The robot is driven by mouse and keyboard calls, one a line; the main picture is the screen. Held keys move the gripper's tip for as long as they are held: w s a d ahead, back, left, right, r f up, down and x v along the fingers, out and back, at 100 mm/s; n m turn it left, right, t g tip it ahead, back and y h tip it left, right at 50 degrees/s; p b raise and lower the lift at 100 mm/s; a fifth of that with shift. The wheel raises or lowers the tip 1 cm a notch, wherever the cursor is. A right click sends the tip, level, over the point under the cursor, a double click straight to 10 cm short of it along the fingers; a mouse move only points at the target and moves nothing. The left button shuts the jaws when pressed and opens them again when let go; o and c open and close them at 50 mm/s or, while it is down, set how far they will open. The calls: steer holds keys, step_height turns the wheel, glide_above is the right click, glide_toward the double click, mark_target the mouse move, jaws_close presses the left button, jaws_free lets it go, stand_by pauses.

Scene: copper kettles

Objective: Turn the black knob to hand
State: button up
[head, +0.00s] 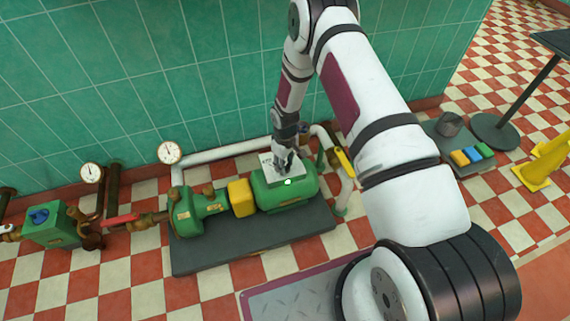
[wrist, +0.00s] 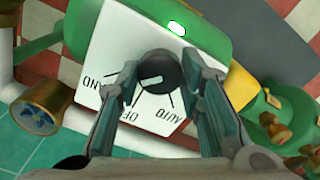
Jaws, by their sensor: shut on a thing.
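The black knob (wrist: 157,70) sits on a white switch plate (wrist: 110,45) marked HAND, OFF and AUTO in the wrist view. The lettering appears upside down, with HAND at left, partly hidden by a finger. A small white mark on the knob points left and slightly down, roughly toward the HAND side; I cannot tell its exact setting. My gripper (wrist: 156,66) is shut on the knob, one finger on each side. In the head view my gripper (head: 284,163) is at the white plate (head: 268,162) on the green motor (head: 308,186); the knob is hidden there.
A lit indicator (wrist: 176,27) is beside the plate. A yellow coupling guard (head: 241,197) and green pump (head: 197,214) stand left of the motor on a dark base (head: 250,240). A white pipe (head: 225,152) and tiled wall are behind. A yellow-handled valve (head: 344,161) is at right.

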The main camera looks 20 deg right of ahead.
stand_by(0.3)
steer(key=o, duration=1.2)
steer(key=shift+c, duration=0.2)
step_height(320, 180, up, 12)
